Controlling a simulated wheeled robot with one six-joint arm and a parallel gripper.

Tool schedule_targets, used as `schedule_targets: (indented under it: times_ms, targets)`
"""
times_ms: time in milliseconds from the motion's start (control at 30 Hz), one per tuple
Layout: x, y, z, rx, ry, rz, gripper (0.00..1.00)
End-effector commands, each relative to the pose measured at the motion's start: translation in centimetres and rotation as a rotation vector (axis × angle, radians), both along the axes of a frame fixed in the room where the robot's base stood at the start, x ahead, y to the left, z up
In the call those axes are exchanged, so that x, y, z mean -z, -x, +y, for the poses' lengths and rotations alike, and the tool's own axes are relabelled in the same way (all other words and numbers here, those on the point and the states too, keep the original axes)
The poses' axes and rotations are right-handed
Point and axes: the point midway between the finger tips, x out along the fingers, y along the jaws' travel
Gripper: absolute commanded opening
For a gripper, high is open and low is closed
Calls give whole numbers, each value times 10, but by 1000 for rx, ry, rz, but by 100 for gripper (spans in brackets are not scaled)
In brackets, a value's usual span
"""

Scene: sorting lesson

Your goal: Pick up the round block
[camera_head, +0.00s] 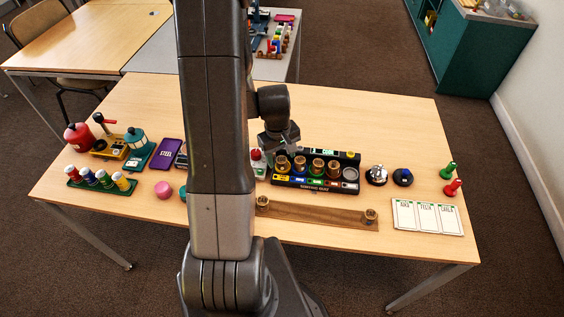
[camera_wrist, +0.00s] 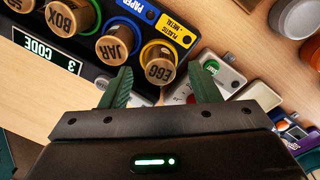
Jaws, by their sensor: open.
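My gripper (camera_head: 279,140) is open above the left end of the black sorting quiz box (camera_head: 315,188). In the wrist view its two green fingers (camera_wrist: 163,78) are apart. A round wooden block marked EGG (camera_wrist: 160,62) shows just beyond and between the fingertips, and nothing is seen held. Beside it stand round wooden blocks marked JAR (camera_wrist: 115,43) and BOX (camera_wrist: 70,17), in coloured rings on the box. A pink round piece (camera_head: 164,190) lies on the table's left part. I cannot tell which of these is the round block of the task.
A wooden strip (camera_head: 315,213) lies in front of the box. A bell (camera_head: 376,175), a dark round button (camera_head: 403,177), red and green pegs (camera_head: 452,187) and a white card board (camera_head: 427,216) are at the right. My arm hides part of the table (camera_head: 400,130).

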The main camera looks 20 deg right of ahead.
Motion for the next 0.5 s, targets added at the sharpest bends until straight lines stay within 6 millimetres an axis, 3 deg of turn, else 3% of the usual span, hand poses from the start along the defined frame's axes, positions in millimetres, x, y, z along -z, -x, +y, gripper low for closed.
schedule_targets:
  times_ms: [133,400,500]
  targets:
    - [11,0,-1,-1,0,1,56]
    - [13,0,-1,-1,0,0,56]
    - [13,0,-1,-1,0,0,36]
